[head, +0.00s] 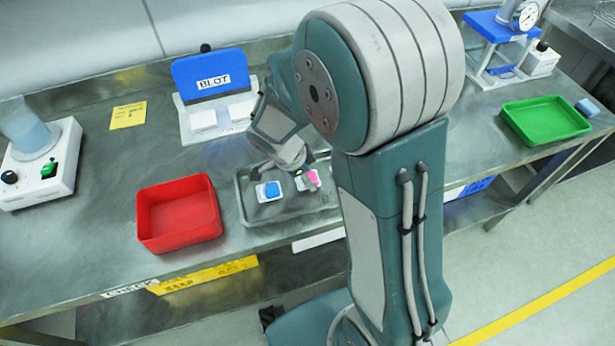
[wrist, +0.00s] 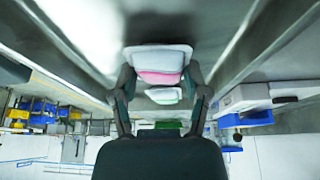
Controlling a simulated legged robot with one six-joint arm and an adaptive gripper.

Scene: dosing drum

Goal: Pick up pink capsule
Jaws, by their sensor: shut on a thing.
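The pink capsule (head: 311,178), with white parts around it, is at my gripper's tip over the grey metal tray (head: 246,209) in the head view. In the wrist view the white-and-pink capsule (wrist: 158,76) sits between the two dark fingers of my gripper (wrist: 160,82), which is shut on it. In the head view my gripper (head: 304,173) is partly hidden by my arm. I cannot tell whether the capsule is clear of the tray. A blue capsule (head: 270,190) on a white pad lies in the tray, just left of it.
A red bin (head: 180,234) stands left of the tray, and a green bin (head: 545,120) far right. Behind is a blue BLOT stand (head: 209,85) with white pads. A device with a beaker (head: 40,170) is at far left. The bench's front edge is close to the tray.

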